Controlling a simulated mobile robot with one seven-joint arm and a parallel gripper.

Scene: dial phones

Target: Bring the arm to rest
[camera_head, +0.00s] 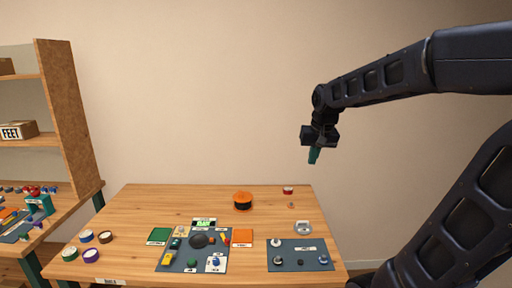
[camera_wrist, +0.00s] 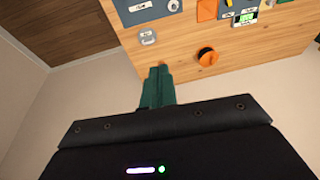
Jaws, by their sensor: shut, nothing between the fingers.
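My gripper (camera_head: 313,157) hangs from my raised arm in the head view, at the right, well above the back right part of the wooden table (camera_head: 150,203). Its green fingers point down and are shut with nothing between them. In the wrist view the shut green fingers (camera_wrist: 160,72) show in front of the table top, apart from everything on it.
An orange and black round thing (camera_head: 243,201) stands at the table's back. A dark mat (camera_head: 285,245) and a larger mat (camera_head: 163,265) hold small parts. Several tape rolls (camera_head: 91,255) lie at left. A shelf (camera_head: 68,120) stands far left. Air around my gripper is clear.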

